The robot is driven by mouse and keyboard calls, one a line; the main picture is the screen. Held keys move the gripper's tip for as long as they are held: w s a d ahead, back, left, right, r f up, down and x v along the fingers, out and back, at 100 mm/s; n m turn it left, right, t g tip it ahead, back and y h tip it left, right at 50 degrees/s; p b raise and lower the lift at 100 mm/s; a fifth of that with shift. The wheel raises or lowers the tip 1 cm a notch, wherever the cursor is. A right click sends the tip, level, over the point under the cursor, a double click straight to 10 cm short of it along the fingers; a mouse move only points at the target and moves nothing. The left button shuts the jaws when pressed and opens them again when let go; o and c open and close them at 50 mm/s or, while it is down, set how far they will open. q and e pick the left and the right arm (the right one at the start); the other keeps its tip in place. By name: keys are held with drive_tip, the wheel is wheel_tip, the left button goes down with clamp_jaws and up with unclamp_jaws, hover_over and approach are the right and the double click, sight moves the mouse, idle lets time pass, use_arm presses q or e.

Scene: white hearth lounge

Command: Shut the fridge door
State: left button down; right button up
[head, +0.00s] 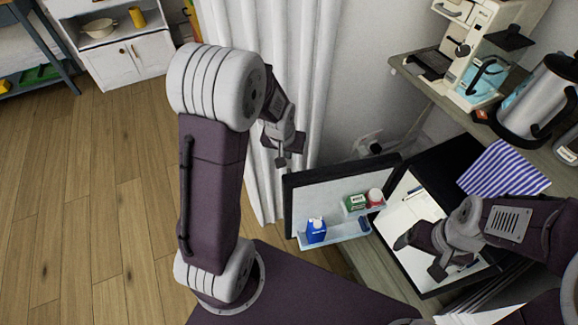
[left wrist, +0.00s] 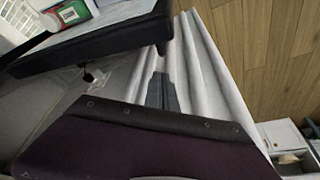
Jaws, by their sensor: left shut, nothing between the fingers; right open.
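The fridge door (head: 322,192) stands open in the head view, its white inner side facing me and its black outer side turned away. In the left wrist view, the shut fingers (left wrist: 162,93) point past the door's dark edge (left wrist: 95,48). My right gripper (head: 438,271) is open, in front of the fridge interior.
A white curtain (head: 290,60) hangs behind my left gripper. A counter (head: 425,95) above the fridge carries a coffee machine (head: 480,50), a kettle (head: 538,95) and a striped cloth (head: 500,172). A white cabinet (head: 125,60) stands far left. The wooden floor (head: 90,190) at left is clear.

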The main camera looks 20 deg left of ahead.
use_arm(q)
drive_tip(key=b+x, duration=0.4)
drive_tip(key=x, duration=0.5)
drive_tip(key=shift+f, duration=0.4)
use_arm(e)
wheel_tip(320, 180, down, 4)
drive_tip(key=shift+r, duration=0.1)
drive_tip(key=shift+f, duration=0.2)
